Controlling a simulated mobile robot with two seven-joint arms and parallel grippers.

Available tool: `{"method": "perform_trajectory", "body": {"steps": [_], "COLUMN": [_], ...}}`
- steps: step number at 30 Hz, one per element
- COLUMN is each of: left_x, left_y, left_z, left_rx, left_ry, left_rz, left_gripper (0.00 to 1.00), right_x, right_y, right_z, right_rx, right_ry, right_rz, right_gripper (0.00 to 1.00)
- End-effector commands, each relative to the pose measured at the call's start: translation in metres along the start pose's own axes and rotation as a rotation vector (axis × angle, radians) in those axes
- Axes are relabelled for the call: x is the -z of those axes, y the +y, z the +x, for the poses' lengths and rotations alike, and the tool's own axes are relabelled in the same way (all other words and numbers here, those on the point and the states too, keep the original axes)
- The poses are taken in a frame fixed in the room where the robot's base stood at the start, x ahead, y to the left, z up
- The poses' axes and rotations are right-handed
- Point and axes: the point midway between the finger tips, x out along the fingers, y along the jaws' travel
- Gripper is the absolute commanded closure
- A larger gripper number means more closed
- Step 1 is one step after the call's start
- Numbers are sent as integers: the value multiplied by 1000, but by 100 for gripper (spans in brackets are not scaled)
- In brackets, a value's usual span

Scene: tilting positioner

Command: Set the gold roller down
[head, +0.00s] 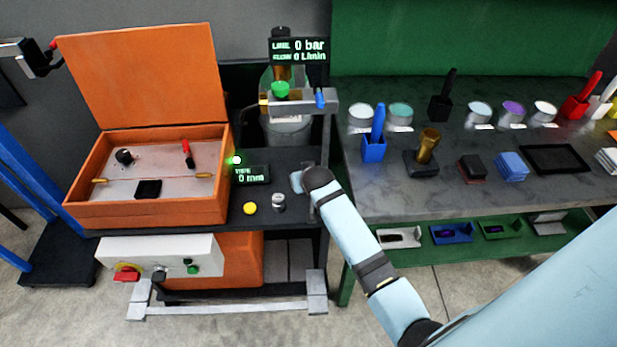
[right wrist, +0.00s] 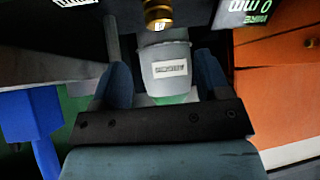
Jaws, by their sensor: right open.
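A gold, flared piece (head: 428,145) stands upright in a dark block (head: 421,163) on the bench at the right; I cannot tell whether it is the gold roller. My right gripper (right wrist: 163,72) is open, its two blue fingers apart with nothing gripped. Past the fingers, a grey labelled container (right wrist: 167,70) shows in the gap. A gold round tip (right wrist: 158,12) hangs above it. In the head view my right wrist hides most of the right gripper (head: 298,182), in front of the dark machine. My left gripper is not in view.
An orange open-lidded box (head: 147,210) stands left of the gripper. The dispensing stand (head: 300,102) with a display reading 0 bar (head: 298,48) rises behind it. The grey bench (head: 450,200) holds several tins, brushes and blocks.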

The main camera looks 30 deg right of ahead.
Motion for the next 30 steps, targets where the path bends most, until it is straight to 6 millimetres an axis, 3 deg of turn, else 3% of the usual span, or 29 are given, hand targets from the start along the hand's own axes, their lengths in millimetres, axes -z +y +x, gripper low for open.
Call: {"method": "perform_trajectory", "body": {"steps": [4, 8, 12, 18, 21, 24, 30], "left_x": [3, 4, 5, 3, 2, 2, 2], "left_y": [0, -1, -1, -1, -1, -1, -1], "left_z": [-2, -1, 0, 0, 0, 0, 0], "left_rx": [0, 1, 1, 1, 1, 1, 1], "left_ry": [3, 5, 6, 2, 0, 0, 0], "left_rz": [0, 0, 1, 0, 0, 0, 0], "left_gripper": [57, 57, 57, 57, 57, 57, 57], "right_x": [-31, -93, -161, -226, -241, -247, -247], "right_y": [2, 0, -11, -27, -32, -34, -35], "right_z": [-11, -40, -93, -169, -192, -202, -204], "right_rx": [25, 97, 211, 353, 393, 411, 414], "right_ry": [16, 56, 111, 167, 183, 190, 193], "right_rz": [-49, -144, -239, -302, -310, -311, -311], "right_gripper": [31, 31, 31, 31, 31, 31, 31]}}
